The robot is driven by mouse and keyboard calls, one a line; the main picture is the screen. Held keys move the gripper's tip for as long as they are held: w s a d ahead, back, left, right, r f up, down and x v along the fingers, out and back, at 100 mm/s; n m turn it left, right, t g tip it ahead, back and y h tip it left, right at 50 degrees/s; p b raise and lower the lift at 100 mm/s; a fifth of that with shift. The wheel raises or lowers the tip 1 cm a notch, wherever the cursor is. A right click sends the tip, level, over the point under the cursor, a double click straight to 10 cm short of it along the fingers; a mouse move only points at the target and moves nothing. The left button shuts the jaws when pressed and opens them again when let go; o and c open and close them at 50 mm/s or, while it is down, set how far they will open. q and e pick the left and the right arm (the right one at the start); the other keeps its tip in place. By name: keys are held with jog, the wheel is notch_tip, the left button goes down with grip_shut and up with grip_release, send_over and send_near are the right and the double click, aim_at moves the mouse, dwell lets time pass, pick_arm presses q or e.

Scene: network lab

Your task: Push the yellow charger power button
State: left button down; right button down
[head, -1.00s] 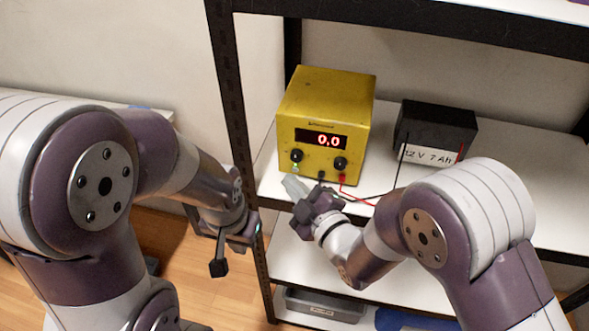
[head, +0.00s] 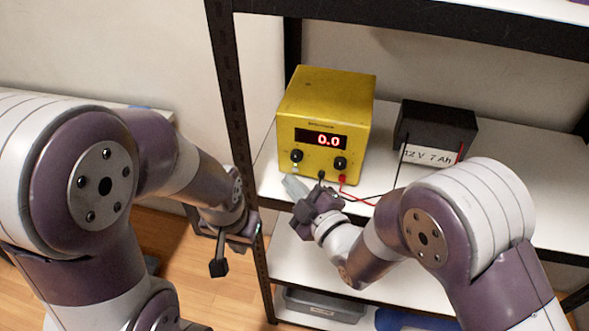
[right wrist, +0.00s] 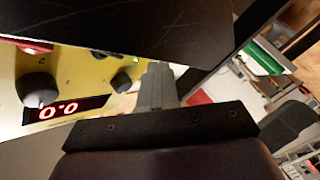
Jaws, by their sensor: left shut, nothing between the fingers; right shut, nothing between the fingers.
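The yellow charger (head: 322,112) stands on the white shelf, its red display reading 0.0. A small pale spot, apparently the power button (head: 295,168), sits under its left knob; a small green glow marks that area in the right wrist view (right wrist: 136,59). My right gripper (head: 293,186) is shut and empty. Its grey fingertips are just below and in front of that spot; they also show in the right wrist view (right wrist: 156,80), close beside the glow. I cannot tell whether they touch the panel. My left gripper (head: 219,267) is shut and empty, left of the shelf post.
A black 12 V battery (head: 437,125) stands right of the charger. Red and black leads (head: 360,199) run between them, close to my right gripper. The black shelf post (head: 231,110) stands between my left gripper and the charger. A grey bin (head: 322,305) sits on the lower shelf.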

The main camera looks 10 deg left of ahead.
jog(key=shift+w, duration=0.15)
jog(key=shift+w, duration=0.3)
jog(key=shift+w, duration=0.1)
jog(key=shift+w+r+b, duration=0.2)
jog(key=shift+r+b, duration=0.1)
jog(key=shift+r, duration=0.15)
dwell(0.8)
jog(key=shift+s+f, duration=0.1)
jog(key=shift+s, duration=0.1)
jog(key=s, duration=0.6)
jog(key=shift+s+f, duration=0.15)
jog(key=shift+f, duration=0.15)
